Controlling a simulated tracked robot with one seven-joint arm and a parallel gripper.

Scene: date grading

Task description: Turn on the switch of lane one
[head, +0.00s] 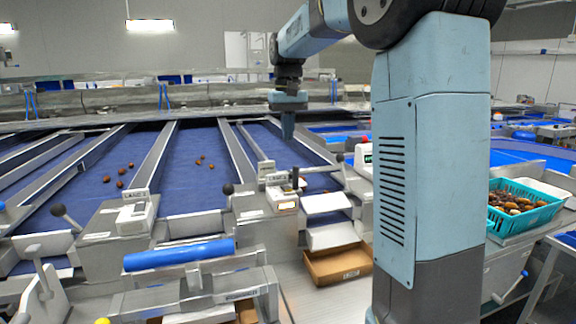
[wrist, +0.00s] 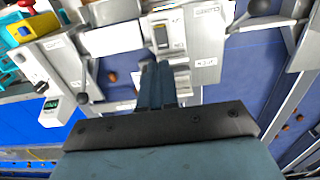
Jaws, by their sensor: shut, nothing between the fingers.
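The lane one switch box (head: 284,197) is a small pale box with a lit window at the lower end of a belt lane, below a plate that seems to read LANE 1 (head: 277,178). A small dark upright part stands at its right; I cannot tell the switch's position. My gripper (head: 287,136) points down, shut and empty, above and behind this box, apart from it. In the wrist view my shut fingers (wrist: 156,68) show below a pale labelled box (wrist: 168,36), likely the same one; the fingers do not clearly touch it.
A similar lane two box (head: 136,214) stands to the left. Levers with black knobs (head: 228,189) flank the boxes. A blue roller (head: 180,255) is in front. White trays (head: 328,236) and a cardboard box (head: 338,264) lie right. A teal crate (head: 524,222) holds dates.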

